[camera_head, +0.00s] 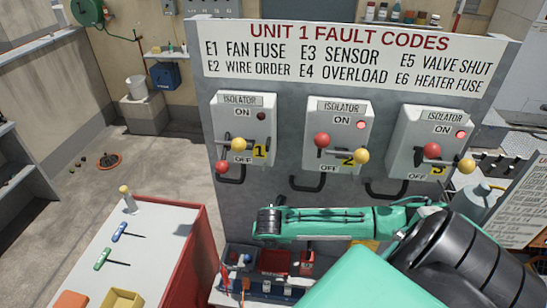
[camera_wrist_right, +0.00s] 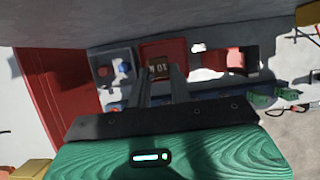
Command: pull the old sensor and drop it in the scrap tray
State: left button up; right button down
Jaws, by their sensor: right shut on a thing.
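My right gripper (camera_wrist_right: 160,72) is shut on a small brown block (camera_wrist_right: 158,67) with pale digits on it, seen between its fingertips; I cannot tell for sure that this is the old sensor. The block is over or in an open red tray (camera_wrist_right: 150,48); its height there is unclear. In the head view the red tray (camera_head: 273,260) is at the foot of the grey panel, below my right wrist. My right fingertips are hidden there. My left gripper is not in view.
A grey box (camera_wrist_right: 104,68) with red and blue parts is left of the tray. The panel has three isolators (camera_head: 340,137) with ball-ended levers and black handles. A red-sided bench (camera_head: 165,245) at left holds screwdrivers (camera_head: 102,258) and a yellow tray (camera_head: 122,300).

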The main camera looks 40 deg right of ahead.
jog(key=shift+f, duration=2.95)
jog(key=c, duration=1.2)
grip_release()
jog(key=shift+s+r, duration=0.1)
jog(key=shift+r, duration=0.05)
jog(key=shift+b+v, duration=1.95)
jog(key=shift+v, duration=4.8)
